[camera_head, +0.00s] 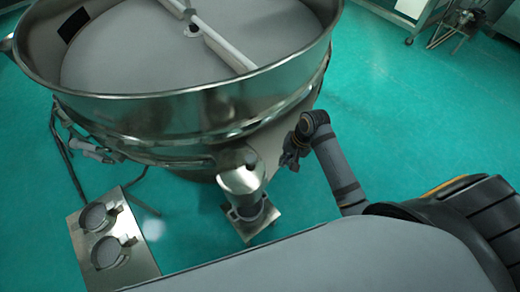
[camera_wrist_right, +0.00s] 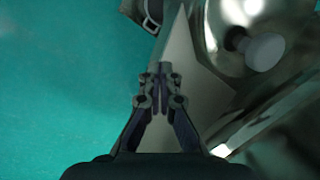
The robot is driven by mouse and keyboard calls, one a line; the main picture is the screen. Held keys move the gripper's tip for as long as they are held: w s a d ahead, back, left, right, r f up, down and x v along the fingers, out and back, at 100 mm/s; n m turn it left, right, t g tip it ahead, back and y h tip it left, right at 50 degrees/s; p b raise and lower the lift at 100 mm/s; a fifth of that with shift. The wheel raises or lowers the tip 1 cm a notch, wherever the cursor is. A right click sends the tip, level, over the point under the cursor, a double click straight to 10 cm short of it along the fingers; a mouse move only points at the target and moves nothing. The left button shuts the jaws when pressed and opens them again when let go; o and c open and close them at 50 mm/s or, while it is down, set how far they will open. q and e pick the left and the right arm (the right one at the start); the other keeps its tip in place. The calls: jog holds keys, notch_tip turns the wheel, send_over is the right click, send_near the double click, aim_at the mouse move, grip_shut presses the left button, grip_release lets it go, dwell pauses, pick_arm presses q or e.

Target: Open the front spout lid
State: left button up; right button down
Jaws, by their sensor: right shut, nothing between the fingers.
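The front spout (camera_head: 241,182) is a shiny metal cylinder sticking out low on the near side of the round sieve. Its top, facing up, looks covered by a rounded metal lid; I see no gap at its edge. In the right wrist view a round metal surface with a pale grey knob (camera_wrist_right: 265,52) lies at the upper right, right of the fingertips. My right gripper (camera_head: 289,161) is shut and empty, to the right of the spout and apart from it. Its closed fingers show in the right wrist view (camera_wrist_right: 160,75). My left gripper is not in view.
The big sieve drum (camera_head: 190,118) with a bar across its top fills the upper left. A metal stand with two round holders (camera_head: 134,240) is at the lower left. A small metal base (camera_head: 258,232) is under the spout.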

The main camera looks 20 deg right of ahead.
jog(key=w+a+r+m+g+y, duration=0.2)
jog(key=w+r+m+g+y, duration=0.15)
jog(key=w+r+m, duration=0.5)
jog(key=s+a+f, duration=0.1)
jog(key=f, duration=0.1)
jog(key=s+a+f+n, duration=0.1)
jog(key=a+f, duration=0.1)
jog(key=f, duration=0.1)
jog(key=s+a+f+n, duration=0.1)
jog(key=a+f, duration=0.1)
jog(key=shift+f+t, duration=0.15)
jog(key=shift+t, duration=0.2)
